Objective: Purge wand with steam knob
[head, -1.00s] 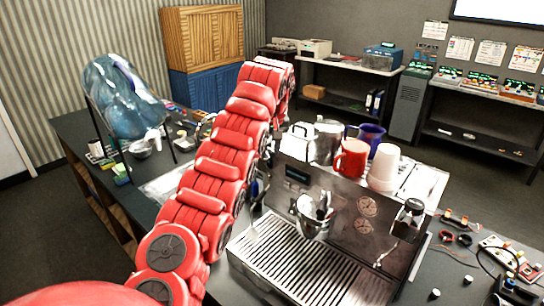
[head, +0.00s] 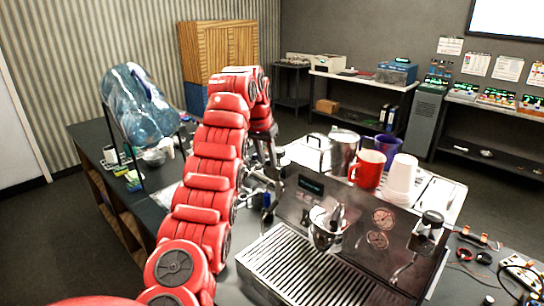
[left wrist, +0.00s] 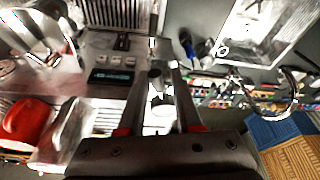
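The silver espresso machine (head: 345,215) stands on the dark bench, with a drip tray (head: 300,275) at its front. It also shows upside down at the left of the left wrist view, with its small display (left wrist: 111,76). My left gripper (head: 266,165) points down at the machine's left side, partly hidden behind my red arm. Its two fingers (left wrist: 160,95) are apart. A small pale metal piece (left wrist: 157,76) shows between or beyond them; I cannot tell whether it is the steam knob or the wand, or whether they touch it. My right gripper is out of view.
A red mug (head: 367,169), purple cup (head: 384,146), white cups (head: 402,172) and a metal pitcher (head: 343,150) stand on the machine's top. A large blue water bottle (head: 140,108) is at the left. Small parts and cables (head: 480,245) lie at the right.

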